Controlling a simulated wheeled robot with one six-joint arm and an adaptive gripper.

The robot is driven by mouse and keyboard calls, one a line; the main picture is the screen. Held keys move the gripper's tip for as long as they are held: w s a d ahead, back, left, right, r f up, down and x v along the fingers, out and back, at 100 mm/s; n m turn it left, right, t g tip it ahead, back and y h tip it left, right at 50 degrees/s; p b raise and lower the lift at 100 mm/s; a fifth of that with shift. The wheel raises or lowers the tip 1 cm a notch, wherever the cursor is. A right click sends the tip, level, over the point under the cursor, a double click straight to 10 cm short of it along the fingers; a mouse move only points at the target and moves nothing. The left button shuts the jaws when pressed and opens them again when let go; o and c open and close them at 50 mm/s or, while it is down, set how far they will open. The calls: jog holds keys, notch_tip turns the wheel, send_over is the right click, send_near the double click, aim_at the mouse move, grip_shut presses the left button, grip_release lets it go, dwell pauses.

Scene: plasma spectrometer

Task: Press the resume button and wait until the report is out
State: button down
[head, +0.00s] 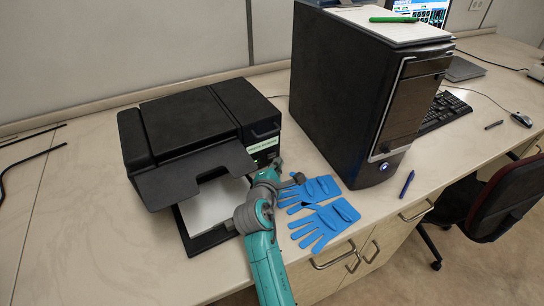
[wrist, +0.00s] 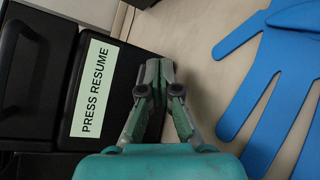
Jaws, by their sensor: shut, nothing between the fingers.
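The black printer (head: 190,128) stands on the bench at left, with a pale label (head: 263,145) on its front right. In the wrist view the label (wrist: 92,88) reads PRESS RESUME. White paper (head: 214,206) lies in the low front tray (head: 204,241); I cannot tell whether it is printed. My gripper (head: 278,164) is shut and empty, close to the printer's front right corner, below the label. In the wrist view its fingertips (wrist: 159,70) are together beside the printer's dark edge, right of the label. The resume button cannot be made out; contact cannot be told.
Blue gloves (head: 325,220) lie on the bench right of my gripper and also show in the wrist view (wrist: 265,85). A black computer tower (head: 350,95) stands behind them. A blue pen (head: 407,184) lies near the bench edge. A chair (head: 505,195) is at far right.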

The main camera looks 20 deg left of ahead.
jog(key=shift+w+a, duration=0.1)
jog(key=shift+a, duration=0.05)
jog(key=shift+w+a, duration=0.15)
jog(key=shift+a, duration=0.05)
dwell(0.3)
jog(key=shift+w+a, duration=0.2)
jog(key=shift+a, duration=0.1)
dwell(0.7)
jog(key=shift+s+d, duration=0.1)
jog(key=shift+d, duration=0.05)
jog(key=shift+s+d, duration=0.35)
jog(key=shift+d, duration=0.15)
dwell(0.4)
